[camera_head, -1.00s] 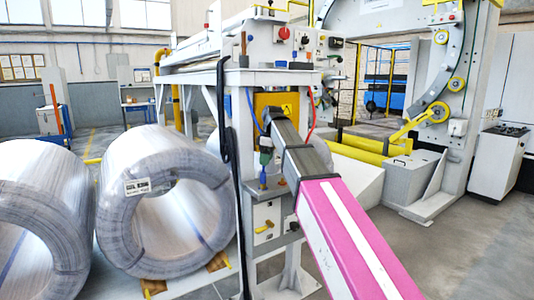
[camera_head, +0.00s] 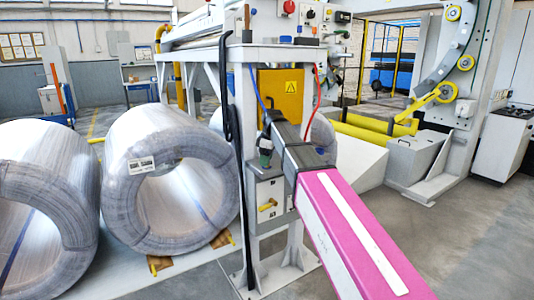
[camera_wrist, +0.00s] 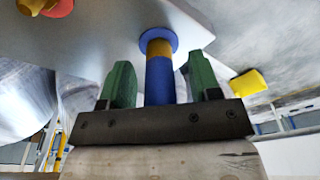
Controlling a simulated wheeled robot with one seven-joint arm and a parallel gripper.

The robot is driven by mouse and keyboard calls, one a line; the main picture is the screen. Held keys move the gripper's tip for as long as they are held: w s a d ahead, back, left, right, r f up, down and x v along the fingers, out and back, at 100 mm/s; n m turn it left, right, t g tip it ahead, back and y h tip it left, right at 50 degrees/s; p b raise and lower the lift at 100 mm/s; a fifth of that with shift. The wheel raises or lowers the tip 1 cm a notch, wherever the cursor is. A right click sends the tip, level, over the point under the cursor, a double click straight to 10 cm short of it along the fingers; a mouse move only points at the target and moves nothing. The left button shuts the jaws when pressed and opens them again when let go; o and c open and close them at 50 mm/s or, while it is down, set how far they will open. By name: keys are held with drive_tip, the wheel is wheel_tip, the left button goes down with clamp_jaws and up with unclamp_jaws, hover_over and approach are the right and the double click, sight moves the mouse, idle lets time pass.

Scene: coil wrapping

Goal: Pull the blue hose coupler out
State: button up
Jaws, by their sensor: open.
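The blue hose coupler (camera_wrist: 160,82) shows in the wrist view as a blue cylinder with a brass-coloured band and a wide blue collar at its far end, against a pale metal panel. My gripper (camera_wrist: 162,76) is open, with one green finger on each side of the coupler. Small gaps show between the fingers and the coupler, and I cannot tell if either finger touches it. In the head view, my gripper (camera_head: 265,152) is at the front of the grey machine stand, above a grey box. I cannot make out the coupler there.
A yellow handle (camera_wrist: 250,83) is right of the fingers and a red knob (camera_wrist: 58,7) is upper left in the wrist view. In the head view, a blue hose (camera_head: 257,90) and a red hose (camera_head: 318,92) hang by the yellow panel (camera_head: 282,92). Wire coils (camera_head: 170,190) lie left.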

drive_tip(key=shift+f, duration=0.1)
drive_tip(key=shift+c, duration=0.3)
clamp_jaws()
drive_tip(key=shift+r, duration=2.15)
